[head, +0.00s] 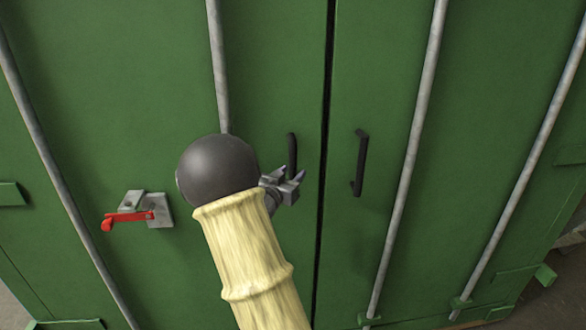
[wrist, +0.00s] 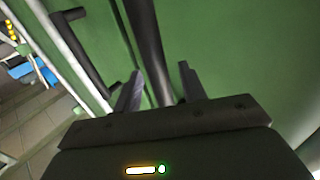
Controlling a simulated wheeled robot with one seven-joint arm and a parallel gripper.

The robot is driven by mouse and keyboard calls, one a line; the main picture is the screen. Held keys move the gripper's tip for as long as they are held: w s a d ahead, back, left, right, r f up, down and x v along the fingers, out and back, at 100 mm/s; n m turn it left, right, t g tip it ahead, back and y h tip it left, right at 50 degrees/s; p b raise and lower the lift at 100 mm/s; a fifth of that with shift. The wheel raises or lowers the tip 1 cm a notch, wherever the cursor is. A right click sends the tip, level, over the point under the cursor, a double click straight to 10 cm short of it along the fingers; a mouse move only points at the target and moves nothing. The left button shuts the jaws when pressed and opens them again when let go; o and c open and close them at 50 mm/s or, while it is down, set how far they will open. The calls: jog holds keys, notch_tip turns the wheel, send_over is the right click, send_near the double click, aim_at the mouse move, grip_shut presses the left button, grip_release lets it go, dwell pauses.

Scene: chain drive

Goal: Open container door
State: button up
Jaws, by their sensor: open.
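The green container has two doors, a left door (head: 100,90) and a right door (head: 385,70), with a dark seam between them. A black handle (head: 292,150) stands upright on the left door near the seam, its lower end hidden by my gripper (head: 291,179). A second black handle (head: 360,163) is on the right door, apart from my gripper. In the wrist view my gripper (wrist: 160,72) is open, and a black handle (wrist: 148,40) runs between its two fingers. I cannot tell whether the fingers touch it. The other handle (wrist: 87,58) shows to the left there.
A red lever (head: 128,217) on a grey latch plate (head: 160,211) is on the left door, left of my arm. Long grey rods, such as one on the right door (head: 408,165), run up the doors. Floor shows past the container's right edge.

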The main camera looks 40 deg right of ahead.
jog(key=shift+w+d, duration=0.3)
jog(key=shift+d, duration=0.35)
grip_shut()
jog(key=shift+a, duration=0.15)
